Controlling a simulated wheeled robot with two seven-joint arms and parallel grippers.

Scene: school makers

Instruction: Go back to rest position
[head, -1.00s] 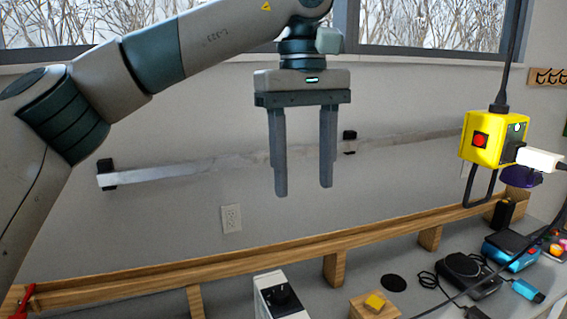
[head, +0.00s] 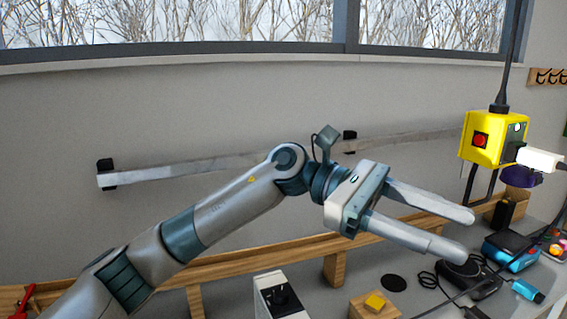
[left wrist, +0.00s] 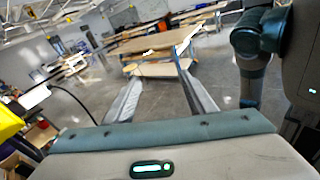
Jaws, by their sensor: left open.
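My left gripper (head: 455,232) is in the middle right of the head view, above the workbench. Its two long grey fingers are apart and point to the right. Nothing is between them. In the left wrist view the gripper's fingers (left wrist: 155,90) are also spread and empty, with open room floor beyond. My right gripper does not show in the head view. An arm of mine shows at the right edge of the left wrist view, but no gripper can be made out on it.
A yellow control box (head: 482,138) hangs from a cable at the right, with a white plug in it. A wooden rail (head: 240,258) runs along the bench.

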